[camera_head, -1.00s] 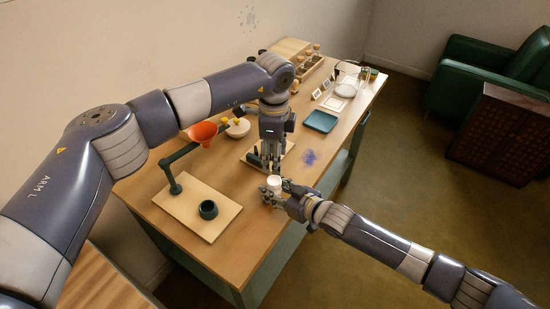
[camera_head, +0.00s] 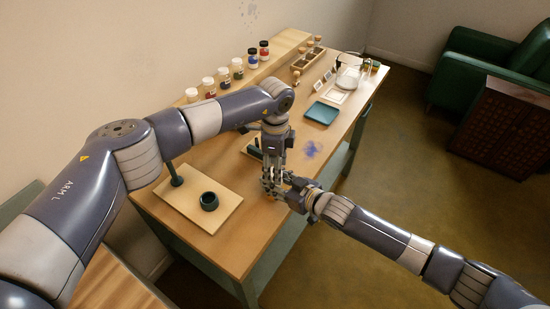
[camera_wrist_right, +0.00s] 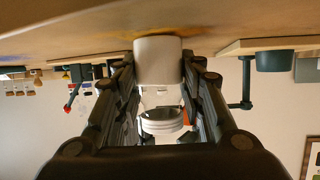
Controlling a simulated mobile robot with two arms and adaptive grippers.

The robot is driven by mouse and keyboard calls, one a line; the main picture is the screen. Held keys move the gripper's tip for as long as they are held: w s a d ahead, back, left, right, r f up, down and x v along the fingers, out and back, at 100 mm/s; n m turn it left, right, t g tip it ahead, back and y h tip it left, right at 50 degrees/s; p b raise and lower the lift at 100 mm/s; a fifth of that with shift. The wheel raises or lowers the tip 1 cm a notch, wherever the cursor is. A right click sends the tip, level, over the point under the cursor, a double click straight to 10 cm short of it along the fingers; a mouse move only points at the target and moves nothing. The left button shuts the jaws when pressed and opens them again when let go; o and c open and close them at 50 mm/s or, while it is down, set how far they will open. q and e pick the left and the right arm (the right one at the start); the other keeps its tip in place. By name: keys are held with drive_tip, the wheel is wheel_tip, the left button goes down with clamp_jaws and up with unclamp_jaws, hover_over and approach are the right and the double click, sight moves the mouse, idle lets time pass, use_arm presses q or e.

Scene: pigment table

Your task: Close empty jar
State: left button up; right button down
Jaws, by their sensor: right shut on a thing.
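My right gripper (camera_head: 282,188) is shut on the jar at the table's front edge. In the right wrist view the picture is upside down, with the table at the top. There the jar (camera_wrist_right: 158,62) shows as a white cylinder between the dark fingers, with a clear part and a ringed, thread-like part towards the picture's bottom. My left gripper (camera_head: 270,178) points down right at my right gripper, and the two overlap in the head view. They hide the jar there. I cannot tell whether the left fingers are open or hold a lid.
A wooden board (camera_head: 228,206) with a dark cup (camera_head: 209,201) lies to the left on the table (camera_head: 262,232). A teal tray (camera_head: 321,113) and a blue powder patch (camera_head: 312,149) lie beyond the grippers. Several pigment jars (camera_head: 223,76) stand along the back.

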use_arm(q)
drive_tip(key=shift+f, duration=0.15)
drive_tip(key=shift+c, duration=0.6)
drive_tip(key=c, duration=1)
drive_tip(key=shift+m, duration=1.7)
drive_tip(key=o, duration=1.2)
drive_tip(key=shift+c, duration=0.2)
drive_tip(key=shift+r, duration=2.3)
